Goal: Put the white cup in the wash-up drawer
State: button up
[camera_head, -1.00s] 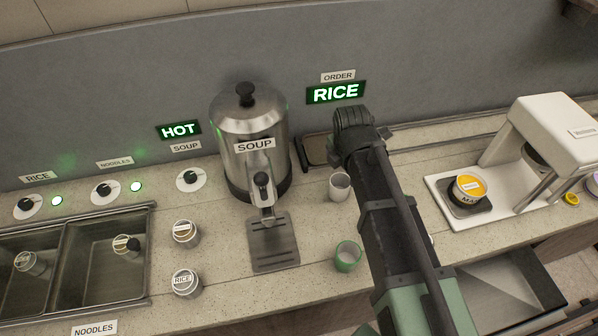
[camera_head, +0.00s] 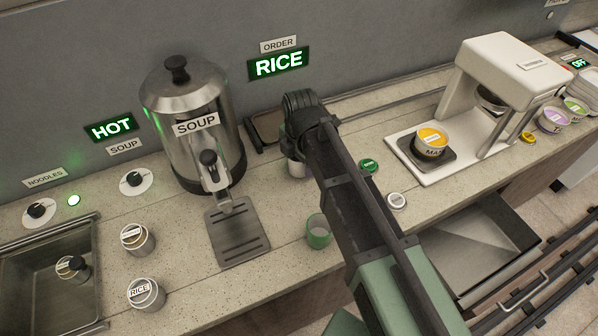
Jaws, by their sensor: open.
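The white cup (camera_head: 296,169) stands on the counter to the right of the soup urn. Its upper part is hidden behind my wrist. My gripper (camera_head: 291,148) is at the end of the dark arm, over or just in front of the cup; the fingers are mostly hidden, and I cannot tell whether they touch it. It is open, and the cup appears to rest on the counter. An open, empty-looking drawer (camera_head: 480,250) is below the counter at the lower right; no label on it is readable.
A green cup (camera_head: 318,232) stands near the counter's front edge, left of my arm. The soup urn (camera_head: 190,120) and its drip tray (camera_head: 237,232) are to the left. Lids lie right of my arm.

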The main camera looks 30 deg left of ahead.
jog(key=shift+f, duration=0.8)
jog(key=shift+r, duration=0.25)
jog(key=c, duration=1.1)
jog(key=shift+r, duration=0.1)
notch_tip(320, 180, up, 20)
jog(key=p, duration=2)
